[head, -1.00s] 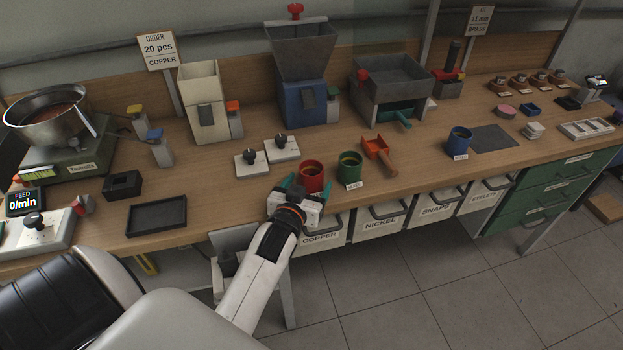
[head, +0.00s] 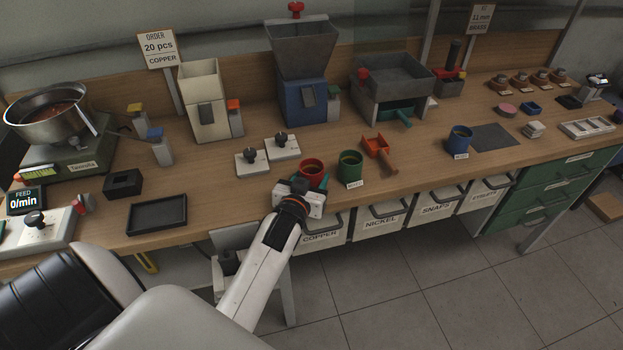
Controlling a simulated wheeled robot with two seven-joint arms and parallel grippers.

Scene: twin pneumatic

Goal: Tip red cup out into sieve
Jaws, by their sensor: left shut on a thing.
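The red cup (head: 312,168) is near the front edge of the bench, its open rim facing up. My left gripper (head: 309,184) is around it from the front, shut on it, and hides its lower part. I cannot tell whether the cup touches the bench. The sieve seems to be the grey square-topped box (head: 363,97) at the back of the bench, to the right, with a green handled tray (head: 403,117) under it. My right gripper is not in view.
A green cup (head: 350,168) stands close to the right of the red cup. An orange scoop (head: 376,147) lies between it and the sieve. A blue hopper (head: 302,105) and two knob boxes (head: 252,163) stand behind and left. A blue cup (head: 459,139) is farther right.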

